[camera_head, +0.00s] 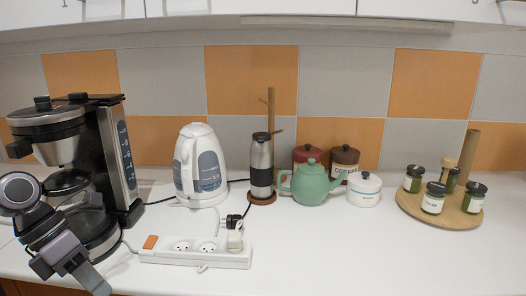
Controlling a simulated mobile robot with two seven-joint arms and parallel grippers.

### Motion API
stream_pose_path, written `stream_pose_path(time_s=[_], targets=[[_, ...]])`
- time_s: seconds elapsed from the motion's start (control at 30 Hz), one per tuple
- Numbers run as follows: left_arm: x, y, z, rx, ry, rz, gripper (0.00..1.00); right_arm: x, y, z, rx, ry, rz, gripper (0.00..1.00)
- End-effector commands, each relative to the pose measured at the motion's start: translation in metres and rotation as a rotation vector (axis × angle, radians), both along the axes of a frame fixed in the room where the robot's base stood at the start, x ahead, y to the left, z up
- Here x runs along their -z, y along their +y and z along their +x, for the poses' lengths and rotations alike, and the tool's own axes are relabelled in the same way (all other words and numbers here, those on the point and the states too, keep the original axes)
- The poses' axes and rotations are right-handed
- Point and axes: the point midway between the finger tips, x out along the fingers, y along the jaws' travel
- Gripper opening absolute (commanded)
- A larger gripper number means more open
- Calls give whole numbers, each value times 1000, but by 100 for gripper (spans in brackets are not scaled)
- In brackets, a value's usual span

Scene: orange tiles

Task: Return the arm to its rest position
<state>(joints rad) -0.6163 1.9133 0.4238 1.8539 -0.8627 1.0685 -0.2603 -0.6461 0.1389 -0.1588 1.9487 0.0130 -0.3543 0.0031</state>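My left arm comes in at the left edge, in front of the coffee maker (111,150). My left gripper (68,275) is low at the left, near the counter's front edge. Its fingers look spread apart with nothing visible between them. The arm and gripper cover part of the coffee maker's lower half and its glass pot (98,232). My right gripper is not in view.
A power strip (195,254) with a plug lies right of the gripper. Behind it stand a white kettle (200,165), a steel flask (261,165), a green teapot (310,184) and canisters. A round wooden tray (408,199) holds several jars. The front right counter is clear.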

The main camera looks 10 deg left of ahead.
Motion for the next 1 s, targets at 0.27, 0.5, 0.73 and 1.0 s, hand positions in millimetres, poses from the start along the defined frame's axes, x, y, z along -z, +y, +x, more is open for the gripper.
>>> stream_pose_path(time_s=[0.27,0.5,0.73,1.0], targets=[[36,3,2,-481,5,-480,0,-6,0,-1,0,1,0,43],[73,13,2,-934,64,-840,0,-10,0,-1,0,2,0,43],[123,17,-10,-1388,196,-1133,0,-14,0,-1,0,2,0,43],[196,-9,-42,-1926,472,-1389,0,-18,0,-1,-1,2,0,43]])
